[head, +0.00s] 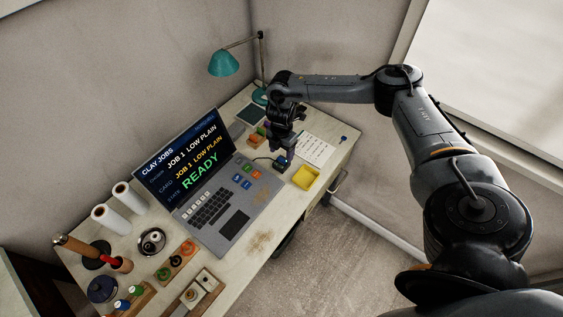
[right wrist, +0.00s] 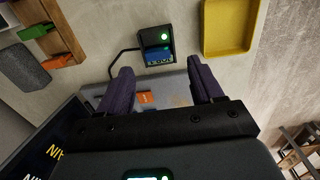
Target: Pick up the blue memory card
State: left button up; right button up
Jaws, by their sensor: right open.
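The blue memory card (right wrist: 158,55) sits in a small dark card reader (right wrist: 155,40) with a lit green light, seen ahead of my fingers in the right wrist view. In the head view the reader (head: 282,163) is on the desk between the laptop and the yellow tray, partly covered by my gripper. My right gripper (right wrist: 164,84) is open, its two dark fingers apart with nothing held between them. In the head view my right gripper (head: 281,150) hangs just above the reader. My left gripper is not in view.
A yellow tray (head: 305,178) lies right of the reader. The open laptop (head: 215,200) shows READY. A wooden rack (right wrist: 65,58) holds orange and green cards. A paper sheet (head: 316,148) and a teal lamp (head: 224,64) are farther back. A cable runs from the reader.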

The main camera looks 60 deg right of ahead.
aim_at(282, 159)
jog(key=shift+w+d+f+b, duration=0.1)
jog(key=shift+f+b, duration=0.15)
jog(key=shift+f, duration=0.9)
jog(key=shift+d+f+b, duration=0.1)
jog(key=shift+f+b, duration=0.1)
jog(key=shift+f, duration=0.95)
jog(key=c, duration=1.2)
